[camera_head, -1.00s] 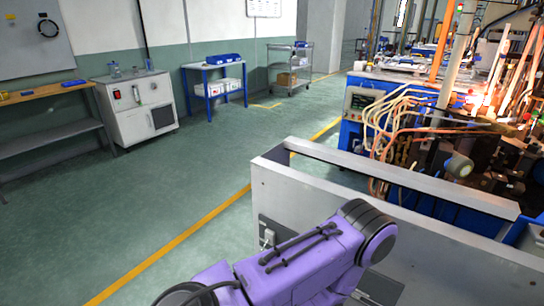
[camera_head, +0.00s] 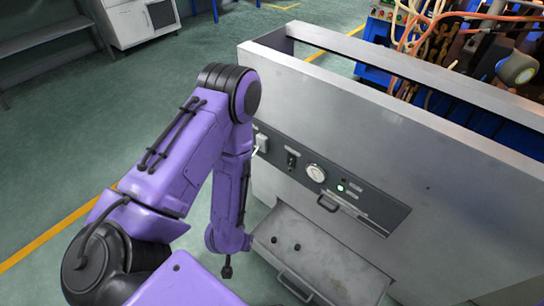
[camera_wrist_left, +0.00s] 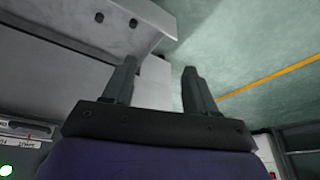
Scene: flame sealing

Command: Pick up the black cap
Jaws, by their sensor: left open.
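Two small black caps sit apart on the pale metal tray (camera_head: 337,272): a left cap (camera_head: 273,240) and a right cap (camera_head: 298,247). In the left wrist view they show at the top left, as one cap (camera_wrist_left: 99,17) and another cap (camera_wrist_left: 134,22). My left gripper (camera_head: 227,270) hangs to the left of the tray in the head view, apart from both caps. In the left wrist view its two fingers (camera_wrist_left: 156,82) are spread with nothing between them. My right gripper is not in view.
The tray juts from a grey metal cabinet (camera_head: 340,130) with a gauge (camera_head: 316,172), a lit green lamp and a handle. Pipework (camera_head: 430,40) stands behind it.

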